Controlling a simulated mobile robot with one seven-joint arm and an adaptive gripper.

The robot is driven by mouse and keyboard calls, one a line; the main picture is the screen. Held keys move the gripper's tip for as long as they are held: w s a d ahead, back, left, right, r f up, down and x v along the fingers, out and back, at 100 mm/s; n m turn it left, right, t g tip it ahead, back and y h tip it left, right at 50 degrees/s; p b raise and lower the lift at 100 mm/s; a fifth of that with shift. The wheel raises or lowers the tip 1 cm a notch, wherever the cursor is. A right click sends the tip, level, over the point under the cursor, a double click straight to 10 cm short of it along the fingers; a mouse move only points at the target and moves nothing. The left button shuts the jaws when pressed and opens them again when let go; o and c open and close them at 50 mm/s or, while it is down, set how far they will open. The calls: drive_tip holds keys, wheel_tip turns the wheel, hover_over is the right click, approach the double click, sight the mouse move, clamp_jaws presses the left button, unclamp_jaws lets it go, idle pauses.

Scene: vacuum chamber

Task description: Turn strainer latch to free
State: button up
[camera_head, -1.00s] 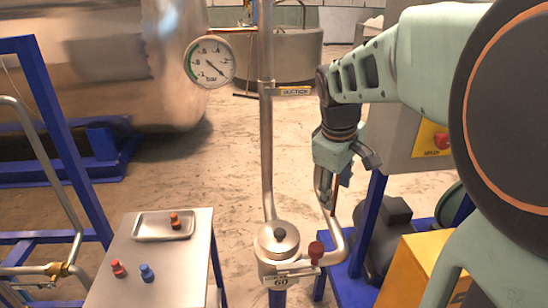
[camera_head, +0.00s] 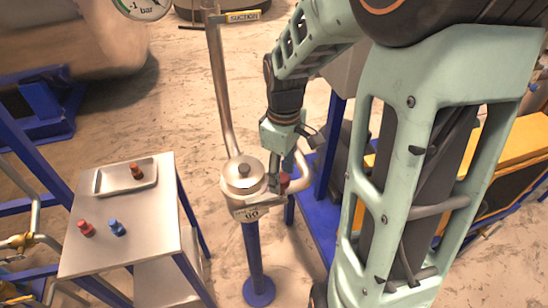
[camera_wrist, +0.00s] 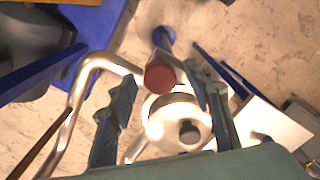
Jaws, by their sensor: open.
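The strainer is a round steel pot (camera_head: 240,184) with a knobbed lid, on a blue post. It also shows in the wrist view (camera_wrist: 170,130). The latch has a dark red knob (camera_head: 284,181) at the strainer's right side. In the wrist view the red knob (camera_wrist: 159,77) lies between the fingers, nearer the right one, with space on its left. My gripper (camera_head: 279,176) points down beside the strainer and is open. In the wrist view its fingers (camera_wrist: 166,105) stand apart on both sides of the knob. Whether either finger touches it, I cannot tell.
A steel side table (camera_head: 98,240) at the left bears a tray (camera_head: 108,184) and red and blue knobbed pieces (camera_head: 117,227). A steel pipe (camera_head: 221,95) rises behind the strainer. A bent pipe (camera_wrist: 82,88) runs close to the left finger. Blue framing stands at the right.

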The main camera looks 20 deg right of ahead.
drive_tip(key=shift+f, duration=0.25)
clamp_jaws()
